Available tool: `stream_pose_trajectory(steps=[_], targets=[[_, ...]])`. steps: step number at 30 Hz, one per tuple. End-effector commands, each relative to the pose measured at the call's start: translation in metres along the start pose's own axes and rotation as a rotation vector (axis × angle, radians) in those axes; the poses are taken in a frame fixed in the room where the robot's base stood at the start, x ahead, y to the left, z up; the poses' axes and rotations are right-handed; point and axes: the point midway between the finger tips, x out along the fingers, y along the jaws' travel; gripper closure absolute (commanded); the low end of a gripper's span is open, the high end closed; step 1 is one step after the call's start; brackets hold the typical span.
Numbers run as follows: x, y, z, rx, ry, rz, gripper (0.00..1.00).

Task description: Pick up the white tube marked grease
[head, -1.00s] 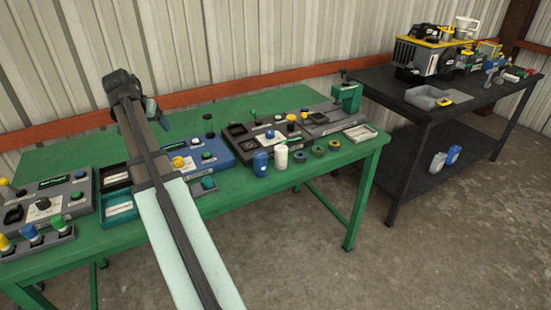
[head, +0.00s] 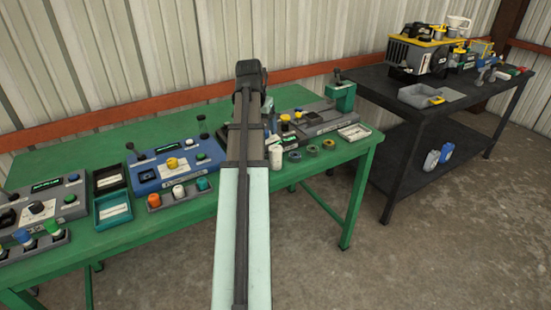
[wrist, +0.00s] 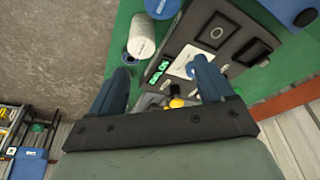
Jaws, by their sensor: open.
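A white tube (head: 276,157) stands on the green table (head: 225,210), just right of my forearm in the head view. Its marking is too small to read there. I cannot tell which is the grease tube. My gripper (wrist: 160,75) is open and empty, its two blue-grey fingers apart above a dark control panel. In the head view the fingers are hidden behind my arm.
A blue control box (head: 178,168) and a row of colored knobs (head: 180,192) are left of my arm. Rings (head: 312,150) and a pale tray (head: 354,132) are to the right. A black table (head: 440,105) stands beyond.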

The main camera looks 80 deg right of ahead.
Motion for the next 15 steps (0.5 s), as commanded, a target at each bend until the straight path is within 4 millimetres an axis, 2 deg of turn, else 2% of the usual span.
stream_pose_trajectory(steps=[1, 6, 11, 15], targets=[[0.002, 0.012, -0.003, 0.015, -0.006, 0.003, 0.19], [0.005, 0.031, -0.006, 0.035, -0.02, 0.006, 0.19], [0.016, 0.034, -0.006, 0.038, -0.023, 0.006, 0.19], [0.035, 0.034, -0.005, 0.038, -0.023, 0.007, 0.19]])
